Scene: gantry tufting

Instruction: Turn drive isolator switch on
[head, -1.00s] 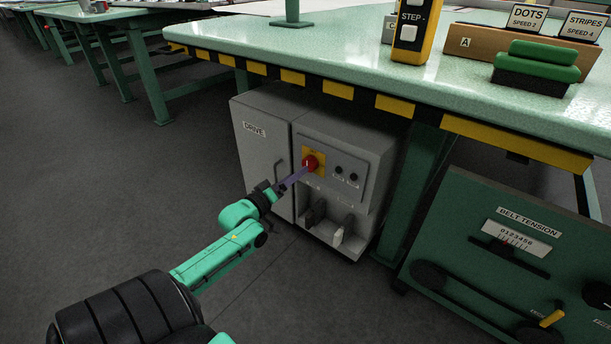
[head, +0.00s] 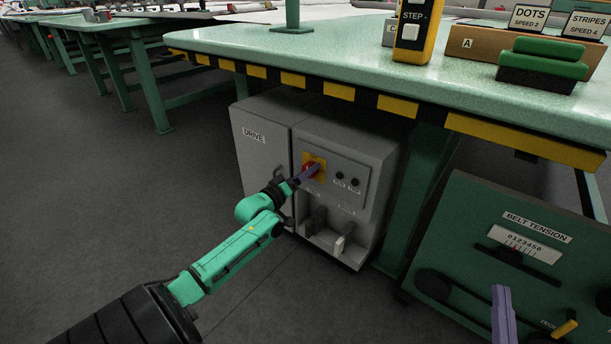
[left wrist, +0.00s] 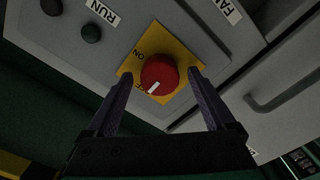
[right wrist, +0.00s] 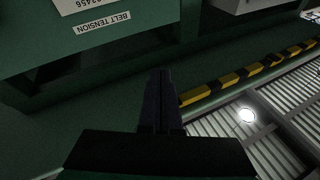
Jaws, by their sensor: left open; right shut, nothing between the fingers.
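The drive isolator switch is a red round knob (left wrist: 159,76) on a yellow plate (left wrist: 183,57), on the front of the grey drive cabinet (head: 262,165). In the left wrist view its white mark points to the lower left, away from the "ON" label; another label there is partly hidden. My left gripper (left wrist: 155,84) is open, its fingers on either side of the knob; I cannot tell whether they touch it. In the head view the gripper (head: 306,174) partly covers the knob. My right gripper (right wrist: 162,75) is shut and empty, near the green belt tension panel (head: 480,220).
A cabinet handle (left wrist: 285,90) is on the other side. The workbench edge (head: 340,91) with yellow and black stripes overhangs the cabinet. The floor in front is clear.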

